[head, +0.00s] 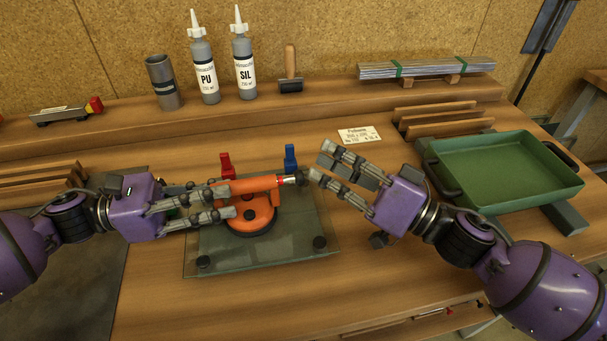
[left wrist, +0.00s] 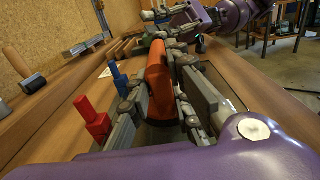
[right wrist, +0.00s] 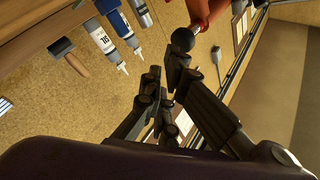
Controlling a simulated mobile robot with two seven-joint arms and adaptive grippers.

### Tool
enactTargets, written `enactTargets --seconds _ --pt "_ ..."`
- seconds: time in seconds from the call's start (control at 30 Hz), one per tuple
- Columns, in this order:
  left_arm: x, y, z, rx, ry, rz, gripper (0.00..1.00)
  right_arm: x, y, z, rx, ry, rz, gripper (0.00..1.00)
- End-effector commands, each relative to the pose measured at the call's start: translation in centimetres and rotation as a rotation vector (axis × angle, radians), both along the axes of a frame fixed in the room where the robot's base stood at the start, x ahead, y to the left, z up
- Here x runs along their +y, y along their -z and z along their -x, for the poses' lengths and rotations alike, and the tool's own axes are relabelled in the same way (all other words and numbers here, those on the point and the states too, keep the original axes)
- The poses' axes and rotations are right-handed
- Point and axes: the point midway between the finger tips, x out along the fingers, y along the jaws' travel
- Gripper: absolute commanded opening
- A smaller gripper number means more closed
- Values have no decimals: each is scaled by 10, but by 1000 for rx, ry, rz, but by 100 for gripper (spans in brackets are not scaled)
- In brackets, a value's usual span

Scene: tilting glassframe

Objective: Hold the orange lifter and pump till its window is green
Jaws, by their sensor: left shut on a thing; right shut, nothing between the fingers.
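The orange lifter (head: 255,220) sits with its round cup on a dark glass pane (head: 282,245). My left gripper (head: 226,202) is shut on its handle at the left end. In the left wrist view the orange handle (left wrist: 160,85) lies between the fingers. At the handle's right end is a pump plunger (head: 288,180) with a red band, a pale part and a dark knob. In the right wrist view the round black knob (right wrist: 183,40) is by the fingertips. My right gripper (head: 322,164) is shut and empty beside the knob. I cannot make out a green window.
Red (head: 226,166) and blue (head: 290,158) clamp-like pieces stand at the pane's back edge. A green tray (head: 505,170) stands at the right. Two bottles, PU (head: 204,70) and SIL (head: 243,65), stand on the back ledge. Bare tabletop lies in front of the pane.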

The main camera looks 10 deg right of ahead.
Motion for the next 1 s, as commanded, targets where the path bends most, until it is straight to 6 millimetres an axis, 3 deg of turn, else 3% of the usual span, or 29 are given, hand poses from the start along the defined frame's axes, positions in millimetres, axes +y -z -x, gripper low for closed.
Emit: enactTargets --seconds 0.57,1.0 --pt "1 4 1 2 0 -5 0 -11 0 -2 0 2 1 0" --pt "1 4 1 3 -1 -6 0 -53 0 -6 -1 3 2 0"
